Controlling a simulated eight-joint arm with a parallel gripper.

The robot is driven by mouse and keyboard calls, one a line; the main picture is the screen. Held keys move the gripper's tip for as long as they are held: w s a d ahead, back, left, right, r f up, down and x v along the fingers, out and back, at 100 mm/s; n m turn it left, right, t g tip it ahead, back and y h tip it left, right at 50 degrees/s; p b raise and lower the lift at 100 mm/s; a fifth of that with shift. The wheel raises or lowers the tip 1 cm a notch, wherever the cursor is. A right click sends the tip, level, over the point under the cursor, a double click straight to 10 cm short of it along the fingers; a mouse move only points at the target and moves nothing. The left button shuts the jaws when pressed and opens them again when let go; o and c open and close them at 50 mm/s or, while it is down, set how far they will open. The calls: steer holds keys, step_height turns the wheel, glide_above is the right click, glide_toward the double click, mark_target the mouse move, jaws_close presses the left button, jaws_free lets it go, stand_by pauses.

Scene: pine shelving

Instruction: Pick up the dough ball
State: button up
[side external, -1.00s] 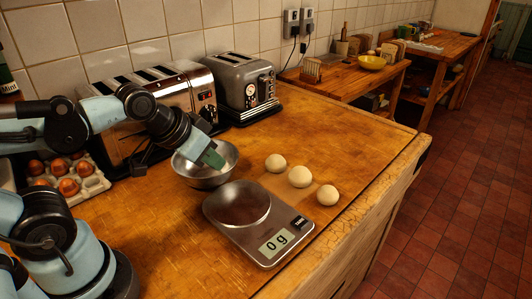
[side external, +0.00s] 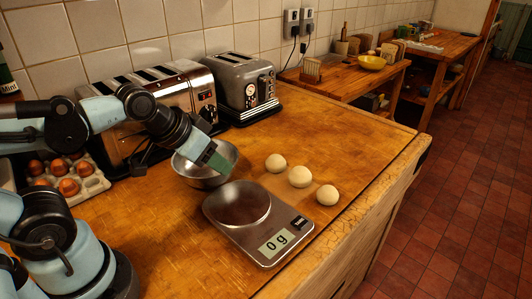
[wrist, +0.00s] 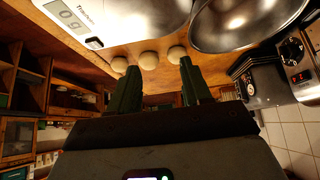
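Three pale dough balls lie in a row on the wooden counter, right of the metal bowl: a left one (side external: 276,163), a middle one (side external: 300,177) and a right one (side external: 327,195). In the wrist view the dough balls (wrist: 149,60) show beyond the fingertips. My gripper (side external: 216,160) is above the metal bowl's right side, apart from the dough balls. In the wrist view its two green fingers (wrist: 157,75) stand apart with nothing between them, so it is open and empty.
The metal bowl (side external: 184,176) stands below my gripper. A kitchen scale (side external: 288,237) reading 0 g lies in front of the dough balls. Two toasters (side external: 243,84) stand along the tiled wall. An egg tray (side external: 95,184) is at left. The counter behind the dough balls is clear.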

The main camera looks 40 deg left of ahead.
steer(key=o, duration=0.4)
steer(key=w+d+r+n+g, duration=0.1)
steer(key=w+r+g, duration=0.25)
steer(key=w, duration=0.75)
steer(key=n+g+h, duration=0.1)
steer(key=g+h, duration=0.1)
steer(key=g, duration=0.1)
glide_toward(299, 169)
steer(key=f, duration=0.3)
steer(key=d+f, duration=0.1)
steer(key=f, duration=0.6)
steer(key=shift+w+d+f, duration=0.4)
